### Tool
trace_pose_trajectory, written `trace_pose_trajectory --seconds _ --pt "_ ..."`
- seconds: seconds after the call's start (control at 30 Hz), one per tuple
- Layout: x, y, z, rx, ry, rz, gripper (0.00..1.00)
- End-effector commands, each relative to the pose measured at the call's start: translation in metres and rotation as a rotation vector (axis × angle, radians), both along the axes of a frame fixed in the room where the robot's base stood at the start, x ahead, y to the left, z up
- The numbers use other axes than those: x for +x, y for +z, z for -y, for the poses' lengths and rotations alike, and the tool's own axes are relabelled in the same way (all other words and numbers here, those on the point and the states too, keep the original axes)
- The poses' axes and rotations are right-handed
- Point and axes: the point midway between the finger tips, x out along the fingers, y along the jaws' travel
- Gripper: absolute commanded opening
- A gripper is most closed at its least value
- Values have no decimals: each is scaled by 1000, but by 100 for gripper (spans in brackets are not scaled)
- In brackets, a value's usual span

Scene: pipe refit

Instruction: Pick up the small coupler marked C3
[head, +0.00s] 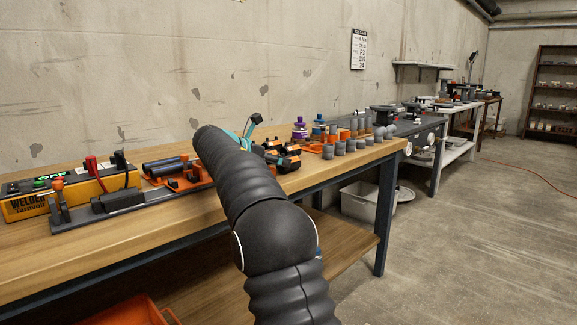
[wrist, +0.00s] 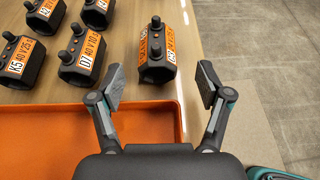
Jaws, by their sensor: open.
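In the wrist view several small dark grey couplers with orange and white labels stand on the wooden table. One coupler (wrist: 155,66) is nearest my gripper, a little beyond the fingertips and roughly in line with the gap; its label is steep and I cannot read its mark. Two others read about K5 (wrist: 18,62) and D7 (wrist: 80,60). My gripper (wrist: 160,88) is open and empty. In the head view my arm hides most of it; dark and orange couplers (head: 284,160) show just right of it.
An orange tray (wrist: 60,143) lies below and left of my fingers in the wrist view. The table edge and bare floor (wrist: 260,75) are on the right. In the head view a yellow welder box (head: 95,188) stands at left, and grey cylindrical fittings (head: 340,149) stand further right.

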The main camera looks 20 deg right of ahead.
Motion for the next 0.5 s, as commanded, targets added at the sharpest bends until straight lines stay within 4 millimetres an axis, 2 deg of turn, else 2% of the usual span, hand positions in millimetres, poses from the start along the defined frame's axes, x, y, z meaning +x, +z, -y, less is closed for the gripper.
trace_pose_trajectory --seconds 0.23,0.4,0.5 --pt "11 -18 23 1 -3 -1 77" --pt "17 -24 39 1 -2 -1 77" --pt "18 -24 41 1 -1 -1 77"
